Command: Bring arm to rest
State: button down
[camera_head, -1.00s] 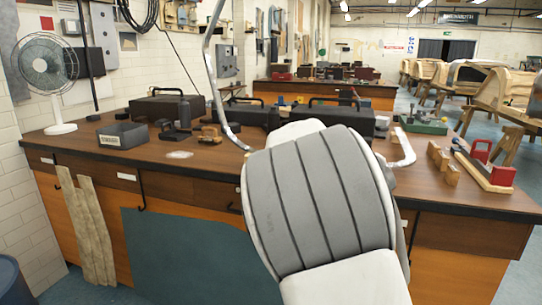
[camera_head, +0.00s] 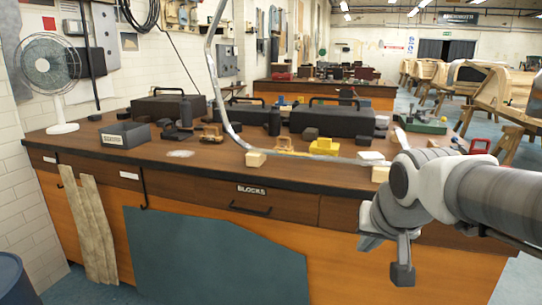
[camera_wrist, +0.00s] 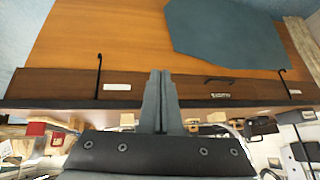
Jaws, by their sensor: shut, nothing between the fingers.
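My arm reaches in from the right in the head view, with its grey and white links over the right front of the workbench (camera_head: 215,172). My gripper (camera_head: 403,274) hangs at the end, pointing down in front of the bench's wooden front. In the wrist view my gripper (camera_wrist: 160,74) shows its two grey fingers pressed together with nothing between them. The bench front, upside down there, lies beyond the fingers. My arm hides part of the bench's right end in the head view.
A fan (camera_head: 47,72) stands at the left. A blue-grey sheet (camera_head: 215,258) leans on the bench front. Floor shows at the lower left.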

jog(key=s+a+f+n+g, duration=0.1)
jog(key=s+f, duration=0.1)
jog(key=s, duration=0.5)
jog(key=s+a+f+n, duration=0.2)
jog(key=s, duration=0.5)
notch_tip(320, 180, up, 25)
jog(key=p, duration=2.4)
